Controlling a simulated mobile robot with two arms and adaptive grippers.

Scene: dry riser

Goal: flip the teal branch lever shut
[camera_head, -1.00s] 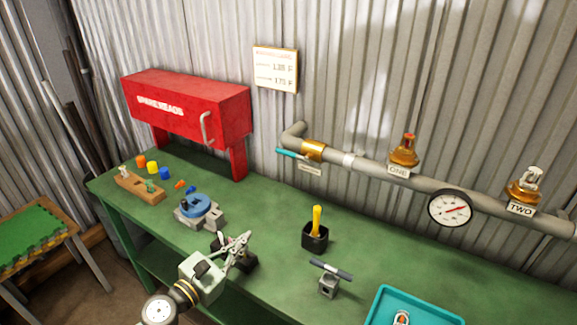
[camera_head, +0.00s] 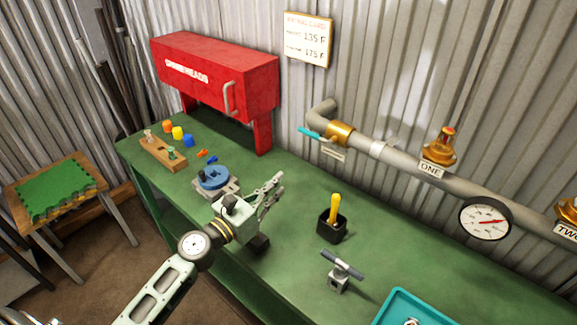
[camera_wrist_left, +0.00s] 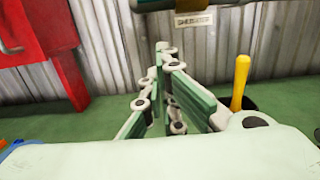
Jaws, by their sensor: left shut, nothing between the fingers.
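The teal branch lever (camera_head: 311,133) sticks out to the left from a brass valve (camera_head: 341,132) on the grey wall pipe. It points away from the pipe line. A small tag hangs below the valve; it also shows in the left wrist view (camera_wrist_left: 194,20). My left gripper (camera_head: 277,184) is above the green bench, left of and below the lever and clear of it. Its fingers are shut and empty. In the left wrist view the fingers (camera_wrist_left: 166,65) point at the corrugated wall below the pipe. The lever cannot be made out there. My right gripper is not in view.
A red cabinet (camera_head: 215,78) stands at the bench's back left. A black cup with a yellow handle (camera_head: 333,212) and a small grey stand (camera_head: 341,270) are right of my gripper. A blue round device (camera_head: 212,178) sits left of it. A teal tray (camera_head: 400,300) lies front right.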

